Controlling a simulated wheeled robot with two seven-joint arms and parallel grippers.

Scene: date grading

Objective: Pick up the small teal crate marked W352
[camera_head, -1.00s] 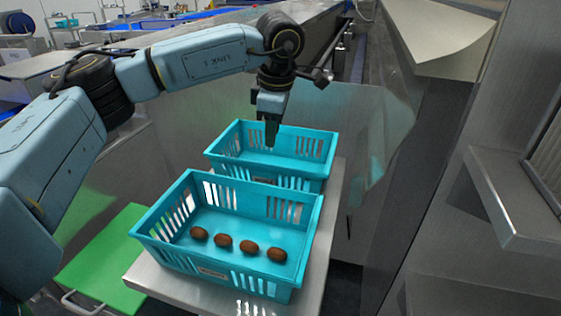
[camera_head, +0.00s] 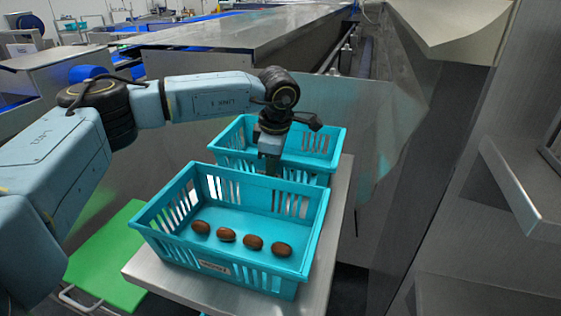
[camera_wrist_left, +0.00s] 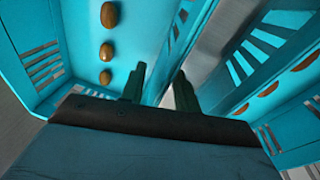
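Two teal slatted crates stand one behind the other. The near crate (camera_head: 160,240) holds several brown dates in a row and has a small label (camera_head: 214,267) on its front, too small to read. The far crate (camera_head: 333,150) is partly hidden by my left arm. I cannot tell which one is marked W352. My left gripper (camera_head: 270,168) points down at the near crate's far wall. In the left wrist view its two fingers (camera_wrist_left: 159,88) are apart, with the near crate's wall seemingly between them. My right gripper is not in view.
The crates stand on a steel table (camera_head: 318,280). A green board (camera_head: 105,262) lies lower at the left. Steel panels rise at the right and behind. In the left wrist view, dates (camera_wrist_left: 268,88) also show in the far crate.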

